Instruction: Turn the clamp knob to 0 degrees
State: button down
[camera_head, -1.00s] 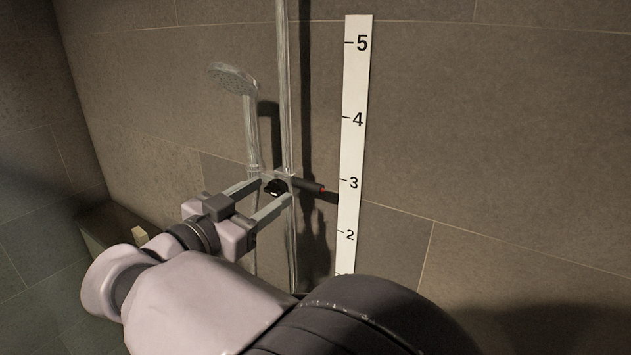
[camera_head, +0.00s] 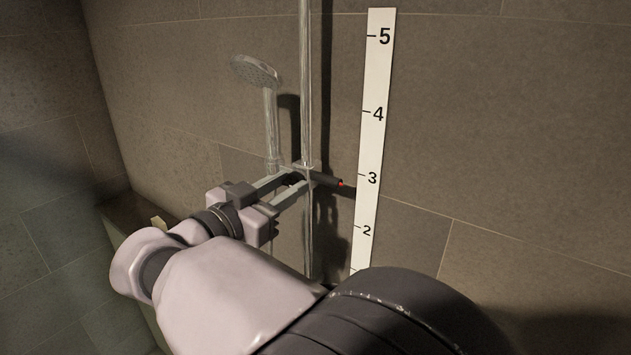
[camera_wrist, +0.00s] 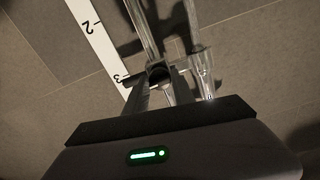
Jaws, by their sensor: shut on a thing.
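The black clamp knob (camera_head: 294,179) sits on the slider of a vertical chrome rail, mostly hidden between my fingertips in the head view. It also shows as a dark round shape in the wrist view (camera_wrist: 159,74). My gripper (camera_head: 292,182) is shut on the knob, one finger on each side. A dark pointer (camera_head: 328,180) with a red tip reaches right from the slider, close to the 3 mark. The knob's angle cannot be read from these views.
The chrome rail (camera_head: 306,90) runs up the tiled wall. A shower head (camera_head: 254,71) hangs on its holder left of the rail. A white scale (camera_head: 376,110) with numbers stands on the wall to the right. A ledge (camera_head: 135,215) is at the left.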

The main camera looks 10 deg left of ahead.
jog(key=n+b, duration=0.2)
jog(key=n, duration=0.2)
jog(key=shift+f, duration=0.1)
jog(key=n, duration=0.4)
jog(key=shift+n+b, duration=0.3)
jog(key=shift+b, duration=0.05)
jog(key=n, duration=0.1)
jog(key=n+p, duration=0.1)
jog(key=n, duration=0.3)
jog(key=shift+r+p, duration=0.25)
jog(key=shift+p, duration=0.05)
jog(key=shift+f+n+p, duration=0.1)
jog(key=shift+n+p, duration=0.75)
jog(key=shift+n, duration=0.95)
jog(key=c, duration=1.1)
grip_release()
jog(key=shift+o, duration=0.2)
